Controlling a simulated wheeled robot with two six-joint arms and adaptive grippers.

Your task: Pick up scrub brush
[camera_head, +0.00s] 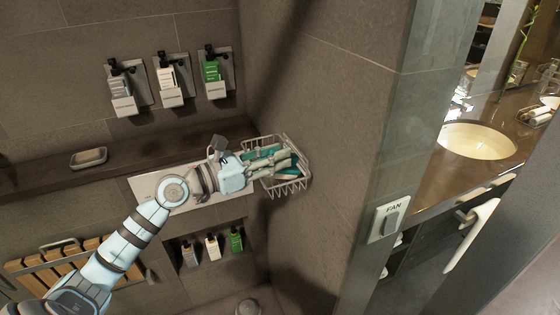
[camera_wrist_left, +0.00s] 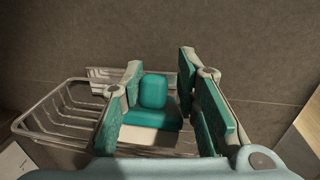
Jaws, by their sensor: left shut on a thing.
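The scrub brush (camera_wrist_left: 152,93) has a teal top and a pale base and shows between my left gripper's fingers in the left wrist view. My left gripper (camera_wrist_left: 163,75) is shut on it; the fingers have teal pads. In the head view the left gripper (camera_head: 283,161) reaches over the wire basket (camera_head: 292,188) on the wall corner. The brush is mostly hidden there by the fingers, with teal parts showing in the basket. I cannot tell whether the brush still touches the basket. The right gripper is not in view.
The basket's wire frame (camera_wrist_left: 62,112) lies left of the fingers in the wrist view. A dark ledge holds a soap dish (camera_head: 88,158). Dispensers (camera_head: 169,80) hang above it, and bottles (camera_head: 212,246) stand in a niche below. A wall edge with a fan switch (camera_head: 390,220) is at right.

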